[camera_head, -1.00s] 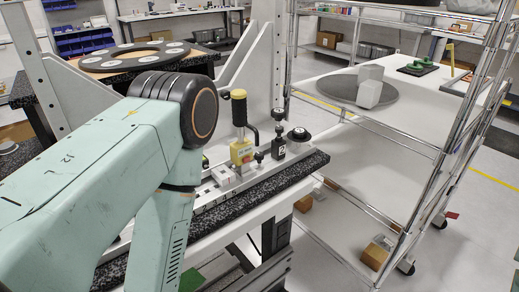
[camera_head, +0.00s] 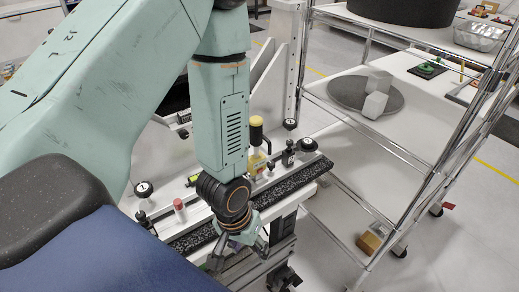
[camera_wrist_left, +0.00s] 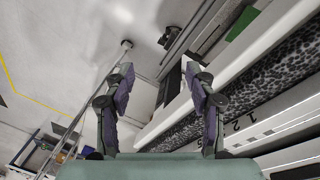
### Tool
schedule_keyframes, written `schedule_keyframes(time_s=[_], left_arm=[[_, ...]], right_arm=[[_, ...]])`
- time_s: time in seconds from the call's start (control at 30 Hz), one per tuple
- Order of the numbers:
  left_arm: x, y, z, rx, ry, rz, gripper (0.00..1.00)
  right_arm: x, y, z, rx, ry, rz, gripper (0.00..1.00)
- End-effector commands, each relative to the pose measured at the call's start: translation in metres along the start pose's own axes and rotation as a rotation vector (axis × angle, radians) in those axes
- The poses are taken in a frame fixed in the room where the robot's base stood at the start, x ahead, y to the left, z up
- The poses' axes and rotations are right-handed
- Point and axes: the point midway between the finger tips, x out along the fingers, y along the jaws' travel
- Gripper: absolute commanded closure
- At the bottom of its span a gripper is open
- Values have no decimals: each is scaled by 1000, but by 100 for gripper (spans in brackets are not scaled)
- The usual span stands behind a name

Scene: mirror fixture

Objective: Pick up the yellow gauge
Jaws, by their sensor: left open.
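In the head view, a yellow-topped piece (camera_head: 256,122) with a yellow body (camera_head: 257,160) stands upright on the fixture bench (camera_head: 180,222). It looks like the yellow gauge, and my left forearm partly hides it. My left gripper (camera_head: 238,256) points down in front of the bench's speckled black edge, below and nearer than the gauge. The left wrist view shows its two fingers apart with nothing between them (camera_wrist_left: 160,85). The gauge does not show in that view. My right gripper is not in view.
A chrome-post shelf rack (camera_head: 440,165) is at right, holding a round grey plate (camera_head: 340,92) with pale blocks.

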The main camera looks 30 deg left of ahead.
Motion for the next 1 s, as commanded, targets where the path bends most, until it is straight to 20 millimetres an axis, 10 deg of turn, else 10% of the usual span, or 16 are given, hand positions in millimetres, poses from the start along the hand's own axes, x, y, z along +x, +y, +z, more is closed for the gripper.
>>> schedule_keyframes(time_s=[0.3, 0.6, 1.0], left_arm=[[-127, 4, -122, -73, 145, -51, 44], [-242, -20, -179, -180, 304, -172, 44], [-234, -31, -193, -201, 329, -196, 44]], right_arm=[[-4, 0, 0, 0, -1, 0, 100], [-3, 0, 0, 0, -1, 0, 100], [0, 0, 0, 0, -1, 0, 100]])
